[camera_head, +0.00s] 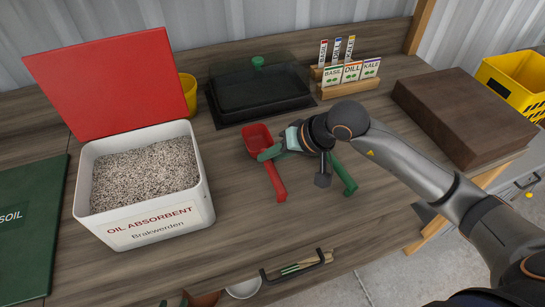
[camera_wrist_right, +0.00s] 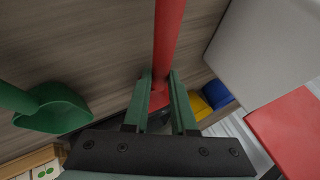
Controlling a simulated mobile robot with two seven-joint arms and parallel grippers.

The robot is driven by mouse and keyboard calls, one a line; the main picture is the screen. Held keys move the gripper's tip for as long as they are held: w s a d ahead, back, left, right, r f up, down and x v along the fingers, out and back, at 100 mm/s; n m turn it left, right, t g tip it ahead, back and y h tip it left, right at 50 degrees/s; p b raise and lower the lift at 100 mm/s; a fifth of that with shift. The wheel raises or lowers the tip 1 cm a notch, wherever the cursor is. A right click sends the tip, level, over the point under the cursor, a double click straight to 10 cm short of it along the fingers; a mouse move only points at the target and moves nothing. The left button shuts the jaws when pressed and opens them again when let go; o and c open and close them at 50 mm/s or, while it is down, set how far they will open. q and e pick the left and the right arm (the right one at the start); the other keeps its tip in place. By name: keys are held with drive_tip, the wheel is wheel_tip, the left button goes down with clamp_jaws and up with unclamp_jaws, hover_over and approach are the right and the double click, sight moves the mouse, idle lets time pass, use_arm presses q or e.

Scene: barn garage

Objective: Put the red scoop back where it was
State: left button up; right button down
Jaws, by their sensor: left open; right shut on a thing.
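The red scoop (camera_head: 278,184) is on or just above the wooden bench, right of the white oil absorbent bin. Its bowl points away and its handle points toward me; I cannot tell whether it touches the bench. My right gripper (camera_head: 268,153) is shut on the scoop near where handle meets bowl. In the right wrist view, the red handle (camera_wrist_right: 168,40) runs up between the green fingers (camera_wrist_right: 161,98), and the bowl is mostly hidden. The white bin (camera_head: 160,230) holds grey granules, with its red lid (camera_head: 110,85) open. My left gripper is not in view.
A green scoop (camera_head: 343,177) lies right of the red one, partly under my right gripper. A black tray with clear cover (camera_head: 258,90), seed packet stands (camera_head: 348,88) and a brown block (camera_head: 465,115) stand behind and right. An open drawer (camera_head: 300,268) is in front.

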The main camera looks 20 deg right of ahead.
drive_tip(key=shift+f, duration=0.75)
drive_tip(key=shift+f, duration=0.2)
drive_tip(key=c, duration=0.7)
unclamp_jaws()
drive_tip(key=shift+r, duration=0.15)
drive_tip(key=shift+r+p, duration=0.25)
drive_tip(key=shift+p, duration=0.05)
drive_tip(key=b+v, duration=0.1)
drive_tip(key=v, duration=1)
drive_tip(key=shift+s+d+r, duration=0.15)
drive_tip(key=shift+s+d, duration=0.1)
